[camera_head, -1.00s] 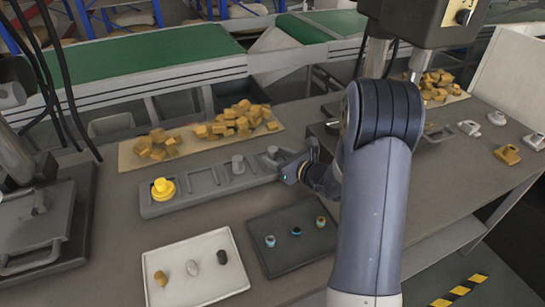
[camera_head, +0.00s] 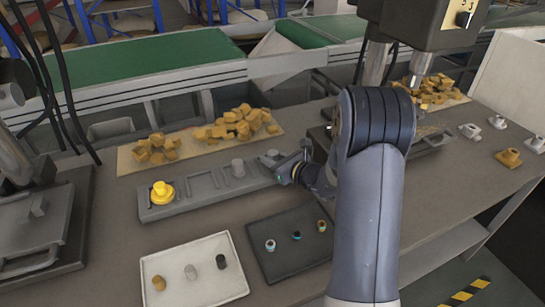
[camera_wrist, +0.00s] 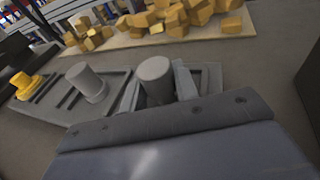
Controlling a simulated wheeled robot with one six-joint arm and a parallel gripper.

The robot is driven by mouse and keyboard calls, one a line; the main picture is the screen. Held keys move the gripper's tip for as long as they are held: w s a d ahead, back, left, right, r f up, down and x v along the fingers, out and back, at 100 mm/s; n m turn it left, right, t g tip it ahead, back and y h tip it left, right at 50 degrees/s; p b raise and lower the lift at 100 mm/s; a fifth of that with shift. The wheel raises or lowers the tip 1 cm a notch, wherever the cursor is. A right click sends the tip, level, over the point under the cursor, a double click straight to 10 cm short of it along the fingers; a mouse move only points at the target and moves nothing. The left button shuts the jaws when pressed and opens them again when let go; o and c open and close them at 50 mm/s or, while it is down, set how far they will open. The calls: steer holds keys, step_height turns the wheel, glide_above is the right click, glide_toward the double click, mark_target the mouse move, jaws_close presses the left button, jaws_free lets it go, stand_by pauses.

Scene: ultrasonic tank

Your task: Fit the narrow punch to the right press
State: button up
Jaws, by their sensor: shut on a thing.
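A grey cylindrical punch (camera_wrist: 155,75) stands upright at the right end of the grey rack (camera_head: 190,210). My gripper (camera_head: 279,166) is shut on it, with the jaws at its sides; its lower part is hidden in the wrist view. A second grey punch (camera_head: 238,167) stands in the rack to its left, also in the wrist view (camera_wrist: 86,82). A yellow punch (camera_head: 162,193) stands at the rack's left end. I cannot tell which is narrower by sight. The right press (camera_head: 436,25) stands behind my arm, which hides part of it.
A dark tray (camera_head: 270,268) and a white tray (camera_head: 205,295) with small pieces lie in front of the rack. Heaps of yellow-brown blocks (camera_head: 235,124) lie on a board behind it. Another press (camera_head: 35,235) stands at the left. Several small parts (camera_head: 509,157) lie at right.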

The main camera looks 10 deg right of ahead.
mark_target(273, 152)
steer(key=c, duration=0.4)
steer(key=shift+o, duration=0.2)
steer(key=shift+r+p, duration=0.65)
steer(key=shift+r, duration=0.9)
steer(key=s+d+r+b, duration=0.1)
steer(key=s+d+r, duration=0.1)
steer(key=s, duration=0.9)
steer(key=shift+s+d, duration=0.2)
steer(key=shift+s, duration=0.2)
